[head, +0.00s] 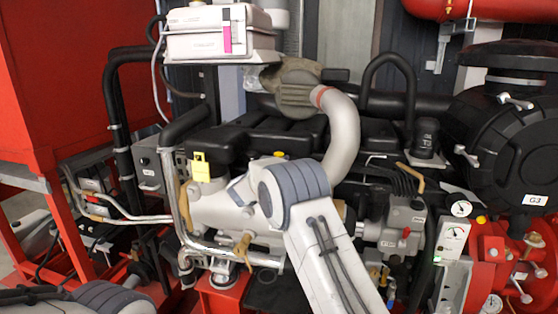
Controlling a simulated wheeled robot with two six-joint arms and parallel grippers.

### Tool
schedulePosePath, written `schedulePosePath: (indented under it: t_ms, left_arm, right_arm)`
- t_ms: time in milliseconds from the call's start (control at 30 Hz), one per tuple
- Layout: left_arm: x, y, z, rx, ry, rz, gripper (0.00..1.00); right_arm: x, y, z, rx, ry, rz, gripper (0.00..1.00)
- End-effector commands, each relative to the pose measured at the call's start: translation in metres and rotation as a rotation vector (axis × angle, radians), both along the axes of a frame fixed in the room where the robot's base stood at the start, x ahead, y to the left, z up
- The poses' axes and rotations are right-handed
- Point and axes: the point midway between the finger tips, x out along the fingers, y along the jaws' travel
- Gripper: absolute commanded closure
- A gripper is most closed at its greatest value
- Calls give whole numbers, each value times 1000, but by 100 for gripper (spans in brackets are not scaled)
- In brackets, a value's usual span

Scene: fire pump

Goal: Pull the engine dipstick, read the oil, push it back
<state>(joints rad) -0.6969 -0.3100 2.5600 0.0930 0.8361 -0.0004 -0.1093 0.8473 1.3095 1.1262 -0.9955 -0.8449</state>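The engine (275,135) fills the middle of the head view, with a black top cover and grey metal parts. A yellow tag-like piece (200,168) stands upright at its left front; I cannot tell whether it is the dipstick handle. A small yellow cap (279,154) sits right of it. My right arm (325,260) rises from the bottom centre and bends at a grey ringed joint in front of the engine. My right gripper (238,192) lies left of that joint, against similar grey parts; its fingers are not clear. My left gripper is out of view.
A red frame (75,75) stands at the left. A white box (215,35) is above the engine. A curved pale pipe (343,130) runs down its right side. Gauges (461,208) and a black round housing marked G3 (510,140) crowd the right.

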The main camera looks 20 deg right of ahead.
Motion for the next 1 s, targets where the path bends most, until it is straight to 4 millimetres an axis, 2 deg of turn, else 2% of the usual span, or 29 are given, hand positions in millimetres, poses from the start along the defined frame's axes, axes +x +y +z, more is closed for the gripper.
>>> schedulePosePath:
  t_ms: [67, 1000]
  left_arm:
    - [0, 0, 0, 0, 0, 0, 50]
    - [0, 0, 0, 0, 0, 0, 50]
  right_arm:
    - [0, 0, 0, 0, 0, 0, 100]
    - [0, 0, 1, 1, -2, 0, 100]
